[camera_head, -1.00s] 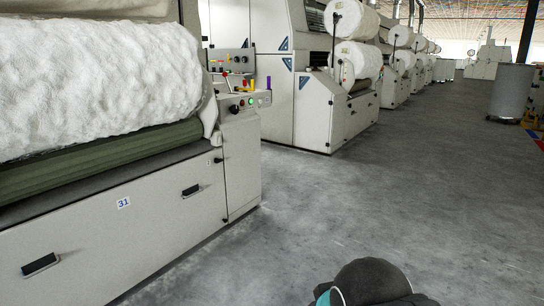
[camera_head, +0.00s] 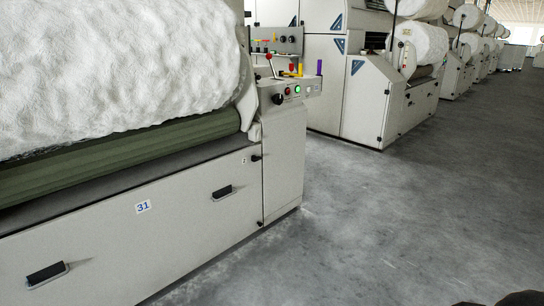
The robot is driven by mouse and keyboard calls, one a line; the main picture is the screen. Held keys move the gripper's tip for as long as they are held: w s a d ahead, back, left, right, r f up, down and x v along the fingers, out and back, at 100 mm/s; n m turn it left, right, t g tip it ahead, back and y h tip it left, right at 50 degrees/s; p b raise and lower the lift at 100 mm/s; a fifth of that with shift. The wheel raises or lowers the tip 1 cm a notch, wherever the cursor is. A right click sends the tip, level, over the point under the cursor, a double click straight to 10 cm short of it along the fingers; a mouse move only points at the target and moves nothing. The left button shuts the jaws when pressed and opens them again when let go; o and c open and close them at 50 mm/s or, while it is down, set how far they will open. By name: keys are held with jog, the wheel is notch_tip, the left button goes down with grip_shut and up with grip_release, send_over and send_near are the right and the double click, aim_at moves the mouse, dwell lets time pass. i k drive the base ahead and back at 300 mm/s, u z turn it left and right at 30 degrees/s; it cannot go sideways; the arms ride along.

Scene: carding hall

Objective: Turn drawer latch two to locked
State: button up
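The carding machine marked 31 has a pale front panel (camera_head: 150,240) on the left. Two black recessed handles sit on it, one at right (camera_head: 222,192) and one at lower left (camera_head: 46,273). Another small dark fitting (camera_head: 260,223) is lower on the same edge. My gripper is not in view; only a dark piece, probably of my arm, shows at the bottom right edge.
A control box (camera_head: 284,108) with buttons and a red-knobbed lever (camera_head: 269,58) stands at the panel's right end. A big white fibre roll (camera_head: 110,70) lies above a green roller (camera_head: 120,158). More machines line the back. The grey floor (camera_head: 410,220) to the right is clear.

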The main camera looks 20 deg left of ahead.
aim_at(254, 158)
jog(key=u, duration=0.4)
jog(key=i, duration=0.95)
jog(key=u, duration=0.65)
jog(key=k, duration=0.5)
jog(key=u, duration=0.85)
jog(key=i, duration=0.8)
jog(key=z, duration=2.1)
